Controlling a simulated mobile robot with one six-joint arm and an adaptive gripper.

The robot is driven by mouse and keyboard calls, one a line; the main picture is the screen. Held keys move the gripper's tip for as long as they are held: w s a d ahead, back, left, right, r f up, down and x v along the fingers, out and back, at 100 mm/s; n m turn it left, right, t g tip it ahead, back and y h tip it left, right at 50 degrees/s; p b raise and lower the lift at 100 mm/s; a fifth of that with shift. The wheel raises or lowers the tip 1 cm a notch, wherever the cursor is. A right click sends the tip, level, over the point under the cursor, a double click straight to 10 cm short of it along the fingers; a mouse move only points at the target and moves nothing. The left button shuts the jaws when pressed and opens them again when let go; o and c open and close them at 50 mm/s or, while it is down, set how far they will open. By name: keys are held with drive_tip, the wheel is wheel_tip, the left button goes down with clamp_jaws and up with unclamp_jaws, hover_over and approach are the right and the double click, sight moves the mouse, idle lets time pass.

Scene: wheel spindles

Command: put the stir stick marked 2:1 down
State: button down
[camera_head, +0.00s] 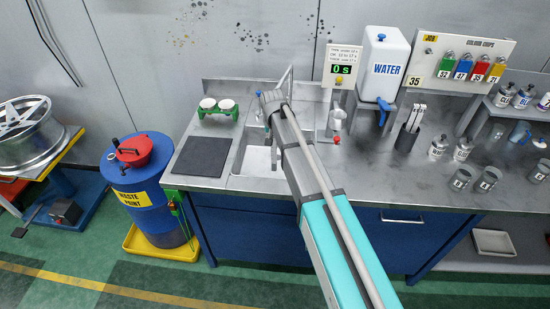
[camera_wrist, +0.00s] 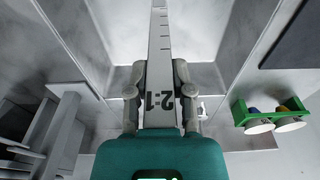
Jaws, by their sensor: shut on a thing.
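The stir stick marked 2:1 (camera_wrist: 160,45) is pale, with tick marks along its length and the mark near its gripped end. My gripper (camera_wrist: 159,75) is shut on it, one finger on each side, and the stick extends toward the top of the wrist view. In the head view my gripper (camera_head: 272,104) is above the back part of the sink (camera_head: 258,160). The stick cannot be made out clearly there. I cannot tell whether its far end touches anything.
A green holder (camera_head: 228,106) with two white cups and a dark mat (camera_head: 203,157) lie left of the sink. A dark pot (camera_head: 405,139) with several pale sticks, a water tank (camera_head: 384,62) and a timer reading 0 s (camera_head: 342,69) stand to the right. Bare counter (camera_head: 350,170) lies in front.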

drive_tip(key=shift+f+b, duration=1)
drive_tip(key=shift+f, duration=0.35)
drive_tip(key=shift+f+b, duration=1.85)
drive_tip(key=shift+f, duration=0.1)
drive_tip(key=c, duration=0.5)
unclamp_jaws()
wheel_tip(320, 180, up, 12)
drive_tip(key=s+p, duration=0.1)
drive_tip(key=p, duration=1.1)
drive_tip(key=shift+s, duration=0.25)
